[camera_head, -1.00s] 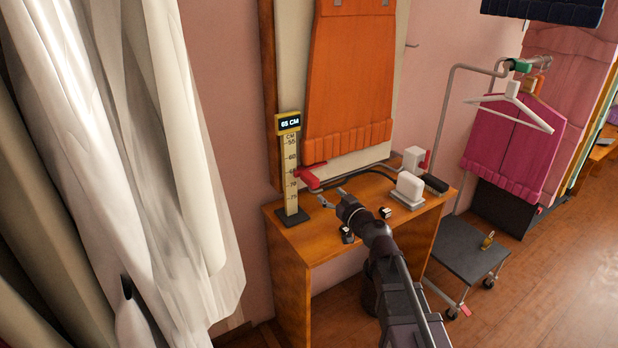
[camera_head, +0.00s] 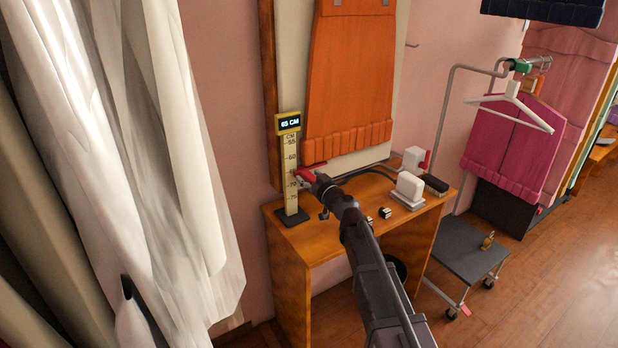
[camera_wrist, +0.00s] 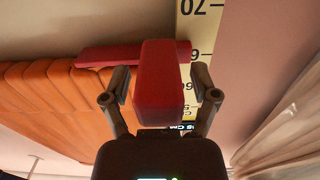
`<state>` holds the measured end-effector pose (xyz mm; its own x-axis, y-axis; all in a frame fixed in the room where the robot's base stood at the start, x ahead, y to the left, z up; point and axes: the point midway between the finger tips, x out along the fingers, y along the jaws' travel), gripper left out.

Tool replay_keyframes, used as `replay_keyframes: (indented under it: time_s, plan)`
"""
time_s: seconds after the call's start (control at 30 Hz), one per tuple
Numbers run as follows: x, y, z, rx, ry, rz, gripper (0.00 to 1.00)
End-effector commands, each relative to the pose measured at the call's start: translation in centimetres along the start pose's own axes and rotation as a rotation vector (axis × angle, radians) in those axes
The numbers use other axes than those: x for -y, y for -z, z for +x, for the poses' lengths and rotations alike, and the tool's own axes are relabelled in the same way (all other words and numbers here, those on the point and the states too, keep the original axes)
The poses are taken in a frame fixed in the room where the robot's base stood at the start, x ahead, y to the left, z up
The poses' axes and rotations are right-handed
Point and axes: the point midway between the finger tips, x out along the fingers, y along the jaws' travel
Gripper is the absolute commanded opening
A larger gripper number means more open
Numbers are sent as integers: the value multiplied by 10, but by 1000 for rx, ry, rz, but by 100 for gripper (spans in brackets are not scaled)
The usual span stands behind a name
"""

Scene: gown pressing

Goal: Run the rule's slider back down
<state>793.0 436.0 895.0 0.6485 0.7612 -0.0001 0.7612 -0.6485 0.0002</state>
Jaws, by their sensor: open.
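The yellow rule (camera_head: 290,160) stands upright on a dark base at the left of the wooden table, with a display on top reading 65 CM. Its red slider (camera_head: 310,170) sticks out to the right at about the middle of the scale, partly hidden by my gripper in the head view. My gripper (camera_head: 308,177) is at the slider. In the wrist view the slider's red block (camera_wrist: 158,85) lies between the two open fingers (camera_wrist: 160,88), one on each side. A small gap seems to show beside the right finger; contact with the left one I cannot tell.
An orange gown (camera_head: 348,80) hangs on a pale board just right of the rule. White blocks (camera_head: 410,187) and a dark brush-like piece stand at the table's right. A white curtain (camera_head: 170,150) hangs at the left, and a wheeled trolley (camera_head: 470,248) stands at the right.

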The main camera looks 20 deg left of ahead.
Motion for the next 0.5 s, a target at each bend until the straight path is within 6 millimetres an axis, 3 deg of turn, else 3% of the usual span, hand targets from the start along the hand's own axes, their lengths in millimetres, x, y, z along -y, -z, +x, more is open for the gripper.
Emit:
replay_keyframes:
  time_s: [0.27, 0.37, 0.5]
  plan:
    - [0, 0, 1, 0, 0, 0, 77]
    - [0, 0, 1, 0, 0, 0, 53]
    - [0, 0, 1, 0, 0, 0, 12]
